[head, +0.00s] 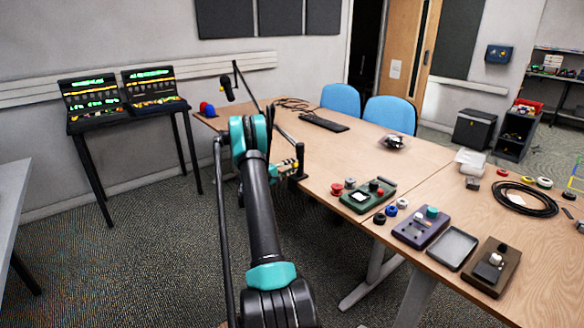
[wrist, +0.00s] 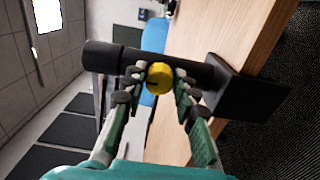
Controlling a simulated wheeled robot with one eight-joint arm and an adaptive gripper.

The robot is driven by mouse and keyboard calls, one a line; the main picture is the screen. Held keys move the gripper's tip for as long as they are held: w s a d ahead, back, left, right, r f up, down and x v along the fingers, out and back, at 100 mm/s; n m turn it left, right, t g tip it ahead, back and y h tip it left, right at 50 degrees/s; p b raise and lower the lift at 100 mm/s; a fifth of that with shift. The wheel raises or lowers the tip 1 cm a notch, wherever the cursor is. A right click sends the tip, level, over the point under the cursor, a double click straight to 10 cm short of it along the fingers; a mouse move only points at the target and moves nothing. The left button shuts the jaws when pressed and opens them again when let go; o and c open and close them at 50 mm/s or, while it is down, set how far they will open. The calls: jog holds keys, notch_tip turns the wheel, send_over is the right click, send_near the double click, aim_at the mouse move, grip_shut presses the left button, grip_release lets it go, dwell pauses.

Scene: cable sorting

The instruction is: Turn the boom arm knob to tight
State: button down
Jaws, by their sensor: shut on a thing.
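The boom arm knob (wrist: 159,77) is a round yellow knob with a dark mark on its face, on the side of a black post (wrist: 125,59). In the wrist view my gripper (wrist: 160,80) has its fingertips on either side of the knob and is shut on it. In the head view my gripper (head: 287,166) is at the table's left edge, beside the boom arm's base, and my arm partly hides it. The boom arm (head: 251,91) rises behind my arm, with a black microphone (head: 227,89) at its upper left. I cannot read any tight marking.
The wooden table (head: 345,160) extends right, with a keyboard (head: 323,122), a green control box (head: 366,196), a purple one (head: 421,227) and a coiled black cable (head: 525,198). Two blue chairs (head: 340,99) stand behind. Open carpet lies left of my arm.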

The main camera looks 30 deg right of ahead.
jog(key=c, duration=1.2)
grip_release()
jog(key=shift+a, duration=0.1)
jog(key=a, duration=0.8)
jog(key=s+a, duration=0.1)
jog(key=a, duration=0.3)
jog(key=s+a+r+t+y, duration=0.1)
jog(key=s+a+r+y, duration=0.2)
jog(key=s+a+y, duration=0.3)
jog(key=s+a+r+t+y, duration=0.1)
jog(key=s+a+r+y, duration=0.2)
jog(key=s+a, duration=0.6)
jog(key=s+a+f+y, duration=0.1)
jog(key=s+a+y, duration=0.2)
jog(key=s+a, duration=0.4)
jog(key=s+a+f+y, duration=0.2)
jog(key=s+a+y, duration=0.1)
jog(key=s+a, duration=0.4)
jog(key=s+a+f+t+y, duration=0.1)
jog(key=s+a+y, duration=0.2)
jog(key=s+a, duration=0.4)
jog(key=shift+s+a+f+m, duration=0.1)
jog(key=shift+s+f+m, duration=0.1)
jog(key=shift+s, duration=0.55)
jog(key=shift+s+a+f+m, duration=0.1)
jog(key=shift+s+m, duration=0.1)
jog(key=shift+s, duration=0.5)
